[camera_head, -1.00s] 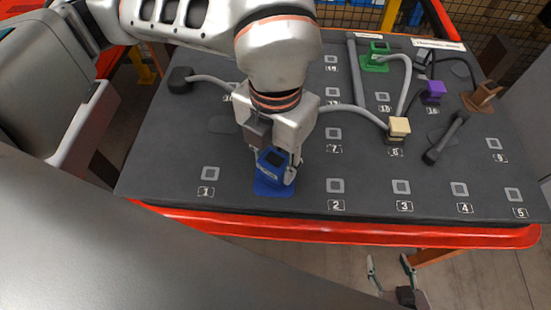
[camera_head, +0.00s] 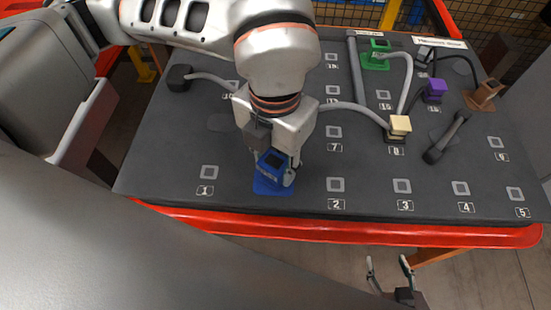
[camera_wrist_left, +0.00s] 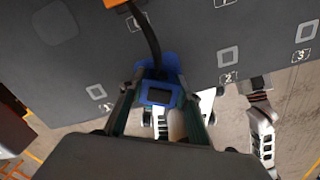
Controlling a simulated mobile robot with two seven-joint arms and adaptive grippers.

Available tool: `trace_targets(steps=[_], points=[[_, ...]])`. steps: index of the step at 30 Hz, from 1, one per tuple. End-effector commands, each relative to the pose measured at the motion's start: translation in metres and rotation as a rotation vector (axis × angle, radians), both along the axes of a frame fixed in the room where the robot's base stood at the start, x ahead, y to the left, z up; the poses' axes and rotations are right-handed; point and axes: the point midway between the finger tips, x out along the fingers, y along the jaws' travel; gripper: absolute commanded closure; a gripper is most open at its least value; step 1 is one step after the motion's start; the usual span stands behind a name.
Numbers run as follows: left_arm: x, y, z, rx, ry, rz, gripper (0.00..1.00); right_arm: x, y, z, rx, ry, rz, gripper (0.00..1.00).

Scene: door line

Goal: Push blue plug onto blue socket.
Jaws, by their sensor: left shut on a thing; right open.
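A blue block (camera_head: 270,163) with a dark square face stands tilted on a blue base plate (camera_head: 268,188) on the dark board, between the squares marked 1 and 2. My left gripper (camera_head: 273,172) reaches down from above and is shut on the blue block. In the left wrist view, the blue block (camera_wrist_left: 160,93) sits between the fingers, with the blue base behind it. My right gripper (camera_head: 387,260) is open and empty, low in front of the board's red edge.
The dark board (camera_head: 300,205) has a raised red rim (camera_head: 400,233) in front. A green socket (camera_head: 376,58), a beige plug (camera_head: 400,124), a purple plug (camera_head: 434,86), a brown piece (camera_head: 487,88) and a grey bar (camera_head: 446,138) stand right. Grey cables run behind the arm.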

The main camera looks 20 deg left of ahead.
Motion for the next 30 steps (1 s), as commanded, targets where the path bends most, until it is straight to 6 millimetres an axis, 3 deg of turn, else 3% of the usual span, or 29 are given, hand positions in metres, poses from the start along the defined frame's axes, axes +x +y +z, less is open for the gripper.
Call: trace_targets(steps=[25,26,27,30], points=[[0.0002,0.0003,-0.0086,0.001,0.0,0.001,1.0,-0.0015,0.0,-0.0031,0.0,0.004,0.0,0.48],[0.0002,0.0003,-0.0087,0.001,0.0,0.001,0.62,-0.0015,0.0,-0.0031,0.0,0.004,0.0,0.48],[0.0002,0.0003,-0.0088,0.001,0.001,0.001,0.52,-0.0014,0.0,-0.003,0.0,0.004,0.0,0.48],[0.0002,0.0003,-0.0087,0.001,0.0,0.001,0.48,-0.0014,0.0,-0.003,0.0,0.004,0.0,0.48]])
